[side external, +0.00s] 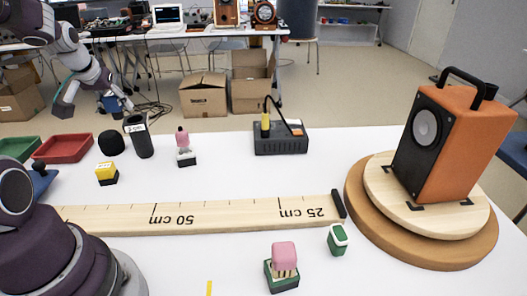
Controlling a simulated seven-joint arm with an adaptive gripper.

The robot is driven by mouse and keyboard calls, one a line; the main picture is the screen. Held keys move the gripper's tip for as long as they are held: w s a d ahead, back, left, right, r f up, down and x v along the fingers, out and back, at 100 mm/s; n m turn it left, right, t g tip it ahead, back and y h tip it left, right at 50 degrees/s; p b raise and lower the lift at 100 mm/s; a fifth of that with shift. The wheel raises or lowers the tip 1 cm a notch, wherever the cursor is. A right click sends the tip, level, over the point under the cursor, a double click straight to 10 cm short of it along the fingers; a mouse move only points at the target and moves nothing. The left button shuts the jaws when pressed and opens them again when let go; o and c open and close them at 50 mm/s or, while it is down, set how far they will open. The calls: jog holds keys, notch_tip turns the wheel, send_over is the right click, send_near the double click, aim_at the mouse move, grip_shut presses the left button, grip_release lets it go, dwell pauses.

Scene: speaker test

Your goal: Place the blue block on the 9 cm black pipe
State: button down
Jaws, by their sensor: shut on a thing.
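A black pipe (141,140) stands upright on the white table at the left, with a white label near its top; the label's figure is too small to read surely. My gripper (117,101) is at the upper left, shut on a small blue block (111,105). The block shows above and to the left of the pipe's top, apart from it. The fingers are small and partly dark against the background.
A black round foam piece (109,143), yellow block (107,172) and pink-topped piece (183,147) stand near the pipe. Red (63,148) and green (17,148) trays lie left. A wooden ruler (190,217) crosses the table. An orange speaker (462,140) stands right on round boards.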

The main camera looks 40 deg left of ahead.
send_over(136, 117)
jog(key=shift+d+f, duration=0.2)
jog(key=shift+f, duration=0.15)
jog(key=shift+a+f, duration=0.15)
jog(key=shift+f, duration=1.65)
jog(key=shift+f, duration=0.15)
jog(key=c, duration=0.8)
grip_release()
jog(key=shift+o, duration=0.2)
